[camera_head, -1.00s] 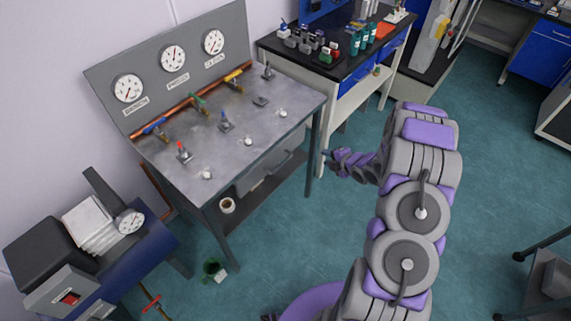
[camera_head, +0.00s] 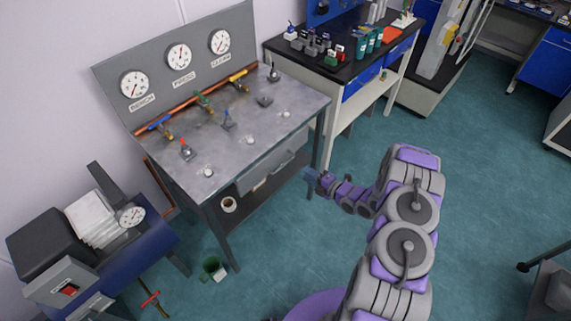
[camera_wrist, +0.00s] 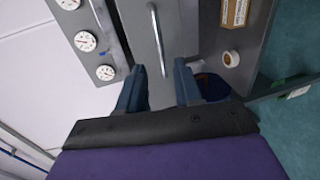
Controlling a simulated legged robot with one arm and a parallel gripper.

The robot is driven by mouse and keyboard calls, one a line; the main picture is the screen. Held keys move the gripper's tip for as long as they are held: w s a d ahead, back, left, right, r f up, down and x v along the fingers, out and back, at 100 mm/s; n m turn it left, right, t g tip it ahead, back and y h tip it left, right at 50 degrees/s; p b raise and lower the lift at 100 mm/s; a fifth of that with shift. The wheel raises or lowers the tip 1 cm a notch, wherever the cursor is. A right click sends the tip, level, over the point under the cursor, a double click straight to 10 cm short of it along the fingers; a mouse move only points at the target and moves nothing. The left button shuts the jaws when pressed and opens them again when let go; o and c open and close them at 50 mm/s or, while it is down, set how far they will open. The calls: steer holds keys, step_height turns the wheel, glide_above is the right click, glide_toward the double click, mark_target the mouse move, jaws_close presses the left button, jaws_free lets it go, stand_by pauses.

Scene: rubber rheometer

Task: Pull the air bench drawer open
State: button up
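The air bench (camera_head: 235,130) is a grey metal table with a back panel of gauges. Its drawer (camera_head: 270,170) sits under the top on the front side and looks closed.
A lower shelf (camera_head: 262,197) holds a roll of tape (camera_head: 229,204). A blue bench with a machine (camera_head: 90,250) is at the left.

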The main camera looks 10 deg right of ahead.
mark_target(286, 162)
steer(key=b+x, duration=0.2)
steer(key=x, duration=1)
steer(key=shift+w, duration=0.2)
jaws_close()
steer(key=shift+s+f, duration=0.1)
